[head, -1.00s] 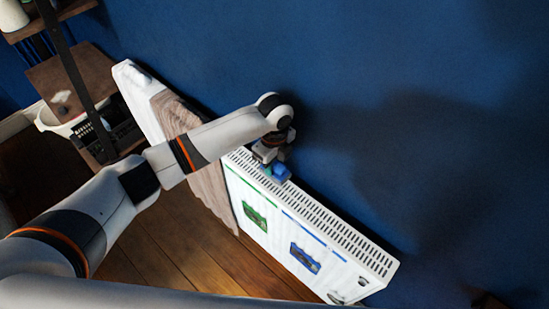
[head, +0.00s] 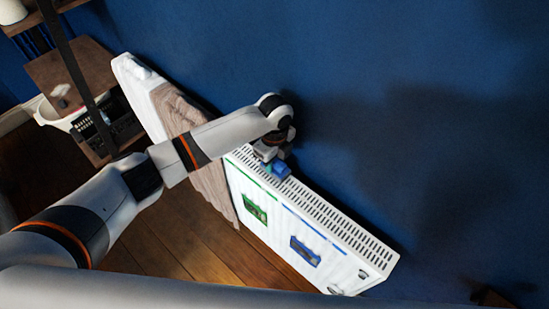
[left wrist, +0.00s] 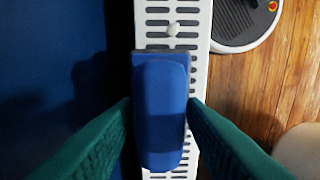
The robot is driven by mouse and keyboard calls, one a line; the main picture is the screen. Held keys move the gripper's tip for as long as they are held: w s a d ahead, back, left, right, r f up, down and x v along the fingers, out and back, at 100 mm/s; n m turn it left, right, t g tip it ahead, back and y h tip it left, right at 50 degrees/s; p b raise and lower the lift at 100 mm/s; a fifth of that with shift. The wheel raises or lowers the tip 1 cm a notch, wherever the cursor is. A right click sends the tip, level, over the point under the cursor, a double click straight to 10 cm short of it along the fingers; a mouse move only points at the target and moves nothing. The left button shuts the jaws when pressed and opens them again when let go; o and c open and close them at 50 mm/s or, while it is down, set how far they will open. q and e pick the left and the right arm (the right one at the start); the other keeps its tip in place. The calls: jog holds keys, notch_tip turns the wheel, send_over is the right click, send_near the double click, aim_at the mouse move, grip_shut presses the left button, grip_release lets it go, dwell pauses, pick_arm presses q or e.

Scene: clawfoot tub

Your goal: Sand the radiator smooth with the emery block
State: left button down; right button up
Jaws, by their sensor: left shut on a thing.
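The white radiator (head: 318,213) stands along the blue wall, with a slotted top grille and a green and a blue marking on its front. My left gripper (head: 274,166) is over the left part of its top. It is shut on the blue emery block (head: 282,170). In the left wrist view the emery block (left wrist: 160,110) lies between the green fingers of my left gripper (left wrist: 159,122), over the slotted top of the radiator (left wrist: 172,20). I cannot tell whether it touches the grille. My right gripper is not in view.
White and brown towels (head: 180,120) hang left of the radiator. A wooden shelf unit (head: 72,75) and a white basket (head: 52,112) stand at the far left. A round grey-and-white device (left wrist: 243,22) is on the wooden floor beside the radiator.

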aim_at(286, 175)
pick_arm(q)
jog(key=shift+f, duration=0.45)
dwell(0.5)
dwell(0.6)
jog(key=shift+s+d, duration=0.1)
dwell(0.4)
jog(key=shift+s+d+p, duration=0.55)
jog(key=shift+d, duration=0.2)
jog(key=shift+s+d+p, duration=0.35)
jog(key=shift+s+d, duration=0.05)
jog(key=shift+d, duration=0.1)
jog(key=shift+s+d, duration=0.2)
jog(key=shift+d, duration=0.1)
jog(key=shift+s+d+p, duration=0.45)
jog(key=shift+s+d, duration=0.2)
jog(key=shift+d, duration=0.2)
